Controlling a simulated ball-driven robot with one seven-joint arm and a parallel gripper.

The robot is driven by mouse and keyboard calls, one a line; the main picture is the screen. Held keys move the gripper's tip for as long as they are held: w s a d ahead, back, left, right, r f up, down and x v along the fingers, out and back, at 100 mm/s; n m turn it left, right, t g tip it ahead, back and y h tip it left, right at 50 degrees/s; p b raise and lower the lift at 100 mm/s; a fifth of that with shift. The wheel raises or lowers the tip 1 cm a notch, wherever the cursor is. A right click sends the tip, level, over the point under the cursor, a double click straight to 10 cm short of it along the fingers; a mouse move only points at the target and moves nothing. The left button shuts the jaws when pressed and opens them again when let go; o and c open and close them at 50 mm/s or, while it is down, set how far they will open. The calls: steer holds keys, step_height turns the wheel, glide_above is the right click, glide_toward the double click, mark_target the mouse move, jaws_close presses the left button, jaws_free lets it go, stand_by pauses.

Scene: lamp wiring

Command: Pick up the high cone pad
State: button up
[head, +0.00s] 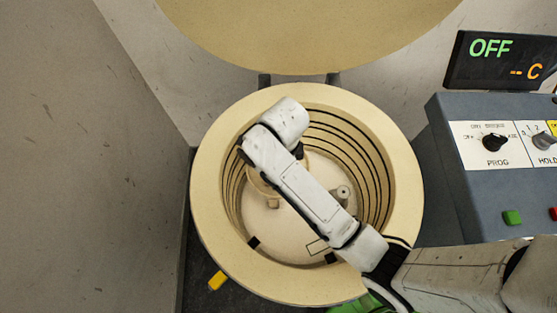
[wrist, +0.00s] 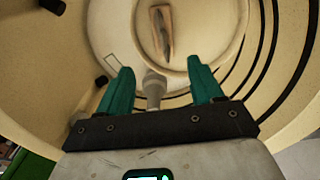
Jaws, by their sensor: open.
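In the wrist view, a long brown piece (wrist: 162,32) with a darker middle lies on a pale round plate (wrist: 205,35). It is the only pad-like thing I see; I cannot tell surely that it is the high cone pad. My gripper (wrist: 160,72) has two teal fingers spread apart, with nothing clamped between them. The brown piece is beyond the fingertips, roughly centred between them, and apart from them. A grey post (wrist: 154,92) shows between the fingers. In the head view, my arm crosses the kiln's opening and hides the brown piece and the fingers.
The round kiln (head: 212,245) stands open, its lid (head: 310,35) raised behind. Its grooved wall surrounds my arm closely. A small post (head: 343,193) stands on the pale floor (head: 290,242) inside. A control box (head: 500,205) with an "OFF" display (head: 490,50) is at the right.

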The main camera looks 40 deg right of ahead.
steer(key=shift+w+f, duration=0.1)
steer(key=shift+w, duration=0.05)
step_height(320, 180, down, 5)
steer(key=shift+f, duration=0.1)
steer(key=shift+w+a+f, duration=0.1)
steer(key=shift+w+f, duration=0.1)
steer(key=shift+f, duration=1.1)
steer(key=shift+w+a+f, duration=0.1)
steer(key=shift+w+f, duration=0.1)
steer(key=shift+f, duration=1.1)
steer(key=c, duration=1.1)
steer(key=shift+c, duration=0.4)
steer(key=shift+r, duration=0.15)
